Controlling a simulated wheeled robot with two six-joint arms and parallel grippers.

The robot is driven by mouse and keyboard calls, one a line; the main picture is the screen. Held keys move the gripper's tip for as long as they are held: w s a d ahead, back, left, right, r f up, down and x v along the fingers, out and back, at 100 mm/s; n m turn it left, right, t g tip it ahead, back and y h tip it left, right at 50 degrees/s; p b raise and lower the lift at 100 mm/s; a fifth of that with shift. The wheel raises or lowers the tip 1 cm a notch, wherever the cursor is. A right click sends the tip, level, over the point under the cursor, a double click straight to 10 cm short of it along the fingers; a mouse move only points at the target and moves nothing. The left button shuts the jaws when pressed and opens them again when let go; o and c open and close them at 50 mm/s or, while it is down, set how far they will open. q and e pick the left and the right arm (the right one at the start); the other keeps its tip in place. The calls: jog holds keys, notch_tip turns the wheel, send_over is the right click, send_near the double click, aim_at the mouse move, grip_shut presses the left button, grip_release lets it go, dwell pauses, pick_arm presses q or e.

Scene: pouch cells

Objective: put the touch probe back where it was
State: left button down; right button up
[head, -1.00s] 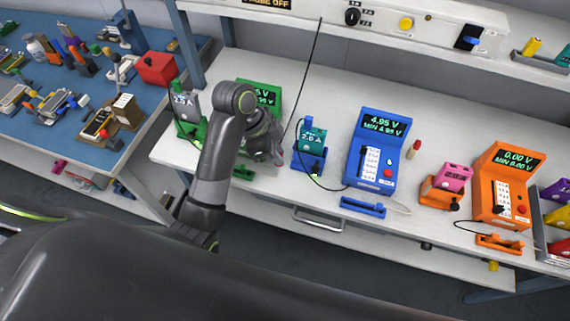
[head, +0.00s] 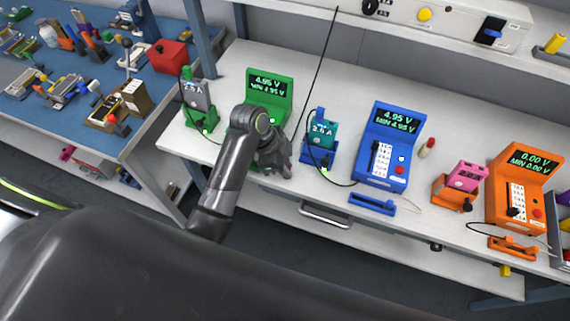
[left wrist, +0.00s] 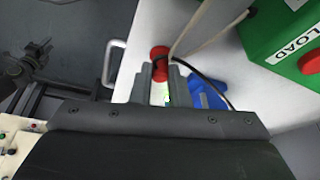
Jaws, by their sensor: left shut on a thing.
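My left gripper (head: 277,166) is over the front of the white bench, before the green meter (head: 269,97). In the left wrist view its fingers (left wrist: 160,84) are shut on a red-handled touch probe (left wrist: 158,54), with a pale lead and a black cable passing close by. The probe's tip cannot be made out. The green meter's lower face, marked LOAD, also shows in the left wrist view (left wrist: 283,30). The green rest in front of this meter is mostly hidden by my gripper in the head view. My right gripper is not in view.
A blue holder with a teal cell (head: 322,133) stands just right of my gripper. A green holder with a grey cell (head: 199,103) is on the left. The blue meter (head: 386,150) has an empty-looking blue rest (head: 371,204) before it. The orange meter (head: 522,185) is farther right.

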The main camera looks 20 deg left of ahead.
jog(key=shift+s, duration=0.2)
pick_arm(q)
jog(key=c, duration=1.4)
grip_release()
jog(key=shift+f, duration=0.1)
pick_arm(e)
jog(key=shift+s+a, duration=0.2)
